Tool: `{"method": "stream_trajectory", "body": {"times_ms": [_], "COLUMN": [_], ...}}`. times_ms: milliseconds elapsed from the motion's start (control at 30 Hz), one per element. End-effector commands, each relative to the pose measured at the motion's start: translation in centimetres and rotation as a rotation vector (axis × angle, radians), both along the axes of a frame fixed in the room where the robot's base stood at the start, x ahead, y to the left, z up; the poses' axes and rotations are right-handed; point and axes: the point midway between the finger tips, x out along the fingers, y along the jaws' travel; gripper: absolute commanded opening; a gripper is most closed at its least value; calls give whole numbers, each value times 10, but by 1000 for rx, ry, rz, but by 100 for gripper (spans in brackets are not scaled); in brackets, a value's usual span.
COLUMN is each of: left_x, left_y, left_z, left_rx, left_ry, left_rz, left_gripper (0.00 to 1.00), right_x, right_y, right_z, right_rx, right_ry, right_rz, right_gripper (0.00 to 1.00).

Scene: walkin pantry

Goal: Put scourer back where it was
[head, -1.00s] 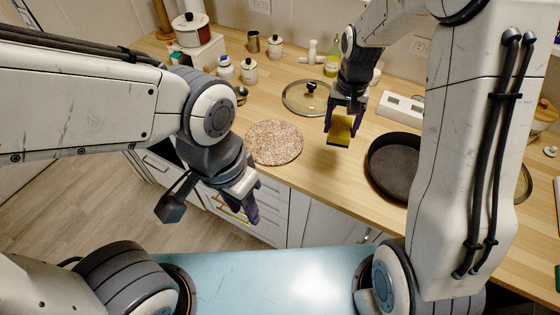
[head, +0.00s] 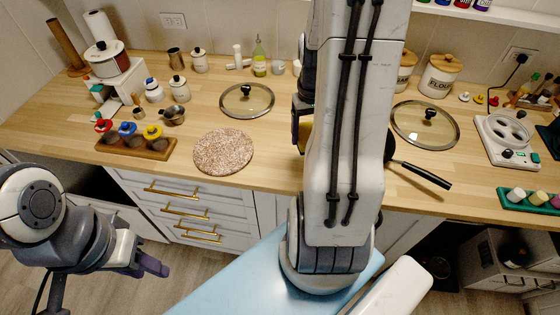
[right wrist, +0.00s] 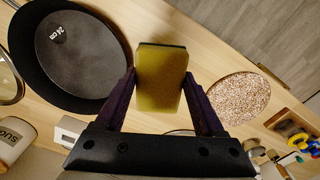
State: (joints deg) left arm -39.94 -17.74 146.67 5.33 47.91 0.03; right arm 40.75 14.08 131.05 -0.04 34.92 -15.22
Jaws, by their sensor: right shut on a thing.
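The scourer (right wrist: 161,80) is a yellow block with a dark edge, held between the two fingers of my right gripper (right wrist: 163,100) in the right wrist view. In the head view only a sliver of the scourer (head: 304,134) shows beside my right arm, which hides most of that gripper. The scourer is over the wooden counter, between the dark pan and the round cork-like mat; its exact height is hard to tell. My left gripper (head: 150,264) hangs low at the left, in front of the drawers and away from the counter top, empty; its finger gap is unclear.
The pan (right wrist: 70,60) lies close to the scourer. The speckled round mat (head: 223,151) lies on its other side. A glass lid (head: 247,100) lies behind the mat, and another lid (head: 426,125) lies at the right. Bare counter (head: 268,152) shows right of the mat.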

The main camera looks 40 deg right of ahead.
Motion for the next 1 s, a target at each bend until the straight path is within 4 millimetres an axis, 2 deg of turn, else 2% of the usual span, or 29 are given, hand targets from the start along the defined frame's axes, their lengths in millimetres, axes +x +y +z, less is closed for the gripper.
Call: {"method": "stream_trajectory", "body": {"times_ms": [33,100,200,267,367,700,833,1000], "left_x": [0,0,0,0,0,0,0,0], "left_y": [0,0,0,0,0,0,0,0], "left_z": [-2,-2,-2,-1,3,19,22,25], "left_rx": [0,0,0,0,0,0,0,0], "left_ry": [0,0,0,0,0,0,0,0], "left_rz": [0,0,0,0,0,1,1,1], "left_gripper": [38,38,38,38,38,38,38,38], "right_x": [-15,-29,-39,-38,-25,43,58,63], "right_y": [-8,-14,-18,-17,-9,25,31,34], "right_z": [-1,-2,-3,-6,-15,-59,-69,-79], "right_rx": [0,0,0,2,4,2,0,1], "right_ry": [-1,-1,0,1,4,4,1,2], "right_rz": [-18,-26,-28,-26,-20,-19,-23,-26], "right_gripper": [1,1,1,1,1,1,1,1]}}
